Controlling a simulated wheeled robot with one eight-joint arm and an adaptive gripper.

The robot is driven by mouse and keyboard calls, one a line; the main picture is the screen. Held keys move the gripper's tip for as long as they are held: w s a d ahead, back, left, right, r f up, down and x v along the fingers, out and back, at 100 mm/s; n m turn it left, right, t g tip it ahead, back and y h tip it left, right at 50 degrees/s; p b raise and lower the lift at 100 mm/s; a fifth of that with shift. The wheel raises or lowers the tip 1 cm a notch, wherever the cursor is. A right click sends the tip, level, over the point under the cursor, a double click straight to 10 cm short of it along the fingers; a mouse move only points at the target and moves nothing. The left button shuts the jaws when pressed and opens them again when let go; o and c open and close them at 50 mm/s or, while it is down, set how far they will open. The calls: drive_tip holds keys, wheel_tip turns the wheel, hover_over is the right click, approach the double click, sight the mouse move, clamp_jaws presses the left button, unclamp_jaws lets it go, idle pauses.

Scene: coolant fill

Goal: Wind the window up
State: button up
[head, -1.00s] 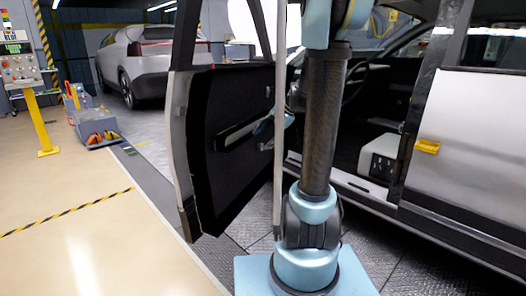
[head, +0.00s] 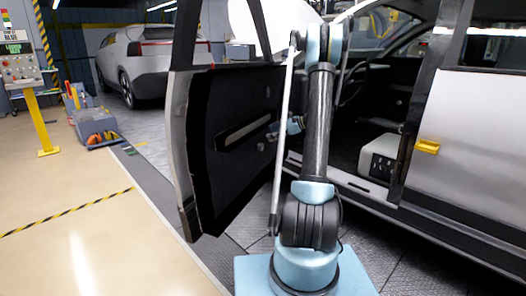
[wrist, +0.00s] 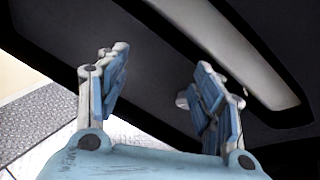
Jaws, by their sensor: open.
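The open car door (head: 180,150) has a black inner panel (head: 232,100) with a long pale recessed strip (head: 240,132). A small pale knob (head: 260,146) sits below the strip's right end; it may be the window winder. My gripper (head: 298,125) is beside the panel, to the right of the strip, partly hidden by my arm. In the wrist view my gripper (wrist: 160,85) is open and empty, its two fingers wide apart before the dark panel. A small grey piece (wrist: 182,100) shows beside the right finger, partly hidden; I cannot tell whether they touch.
The car's side with a yellow handle (head: 427,147) stands to the right, with a white box (head: 379,158) inside the doorway. A tool caddy (head: 95,127) and a control panel on a yellow post (head: 42,120) stand to the left. The floor at front left is clear.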

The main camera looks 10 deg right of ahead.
drive_tip(key=w+d+f+m+t+y, duration=0.2)
drive_tip(key=w+d+f+m, duration=0.2)
drive_tip(key=w+d+f, duration=0.3)
drive_tip(key=m+t+y, duration=0.2)
drive_tip(key=m, duration=0.1)
approach(262, 147)
drive_tip(key=x, duration=0.9)
drive_tip(key=shift+w+f, duration=0.2)
drive_tip(key=shift+w, duration=0.1)
drive_tip(key=c, duration=1.1)
drive_tip(key=shift+o, duration=0.2)
